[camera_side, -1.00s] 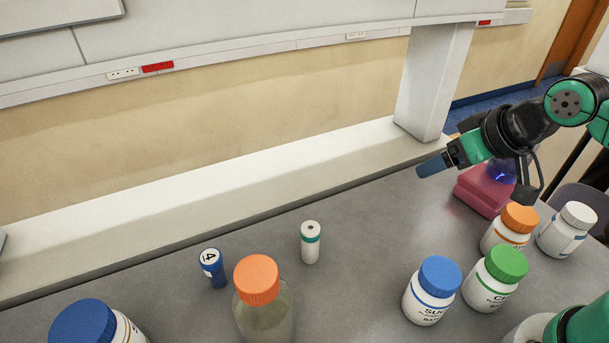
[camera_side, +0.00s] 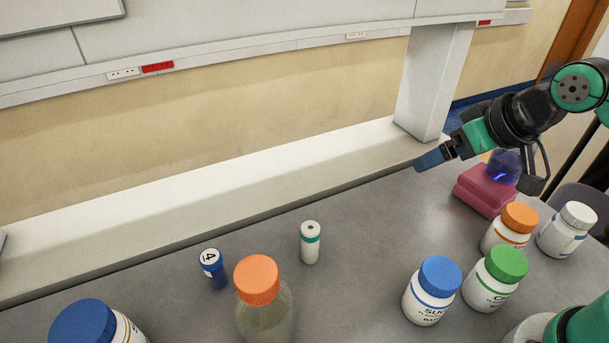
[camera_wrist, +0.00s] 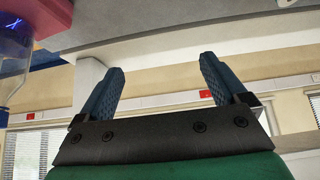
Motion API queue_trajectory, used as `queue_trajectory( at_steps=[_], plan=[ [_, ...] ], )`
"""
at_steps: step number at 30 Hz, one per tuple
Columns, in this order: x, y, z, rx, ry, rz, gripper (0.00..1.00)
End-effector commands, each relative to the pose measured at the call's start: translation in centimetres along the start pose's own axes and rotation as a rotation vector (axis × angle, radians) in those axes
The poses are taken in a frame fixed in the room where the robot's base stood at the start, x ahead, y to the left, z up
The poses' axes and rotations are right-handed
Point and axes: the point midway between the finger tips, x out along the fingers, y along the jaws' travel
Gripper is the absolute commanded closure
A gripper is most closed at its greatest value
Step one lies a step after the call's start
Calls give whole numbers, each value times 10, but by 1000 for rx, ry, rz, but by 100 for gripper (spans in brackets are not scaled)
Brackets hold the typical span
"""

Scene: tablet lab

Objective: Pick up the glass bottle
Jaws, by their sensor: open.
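A clear glass bottle with an orange cap (camera_side: 264,312) stands at the front of the grey bench in the side view, its base cut off by the frame edge. My gripper (camera_side: 424,162) is in the air at the upper right, well away from this bottle, pointing left and down. In the wrist view, the two blue fingers of my gripper (camera_wrist: 161,68) are spread apart with nothing between them. The orange-capped bottle is not seen in the wrist view.
A round flask with blue contents (camera_side: 504,168) sits on a pink block (camera_side: 484,193) behind my gripper. Several white capped jars, including a blue-capped one (camera_side: 428,303), stand at right. A small white vial (camera_side: 310,246) and a blue vial (camera_side: 214,271) stand near the glass bottle.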

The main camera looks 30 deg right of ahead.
Motion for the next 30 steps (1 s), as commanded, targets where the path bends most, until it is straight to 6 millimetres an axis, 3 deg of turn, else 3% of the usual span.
queue_trajectory(
  at_steps=[6, 11, 20, 30],
  plan=[
    [-31, 0, -21, 0, 0, 0, 8],
    [-22, -32, -29, -86, 63, -45, 8],
    [-18, -119, -31, -272, 234, -201, 8],
    [-47, -228, 6, -464, 427, -501, 8]
  ],
)
